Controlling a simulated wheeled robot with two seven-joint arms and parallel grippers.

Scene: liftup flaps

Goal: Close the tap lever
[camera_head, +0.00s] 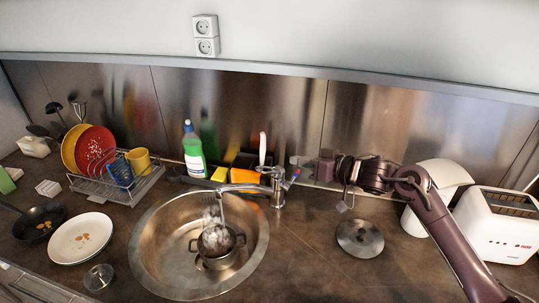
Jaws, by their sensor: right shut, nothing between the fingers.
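The metal tap (278,190) stands at the back right rim of the round sink (150,262). Its spout reaches left over the sink, and a pale stream of water (211,212) falls from it into a metal pot (217,263). The tap lever (267,170) is at the top of the tap; it is small here and its exact angle is hard to tell. My left gripper is out of view.
A dish rack (105,185) and plate (80,239) are at left. A metal lid (360,238) lies right of the sink. A white toaster (492,228) is far right. The counter between sink and lid is clear.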

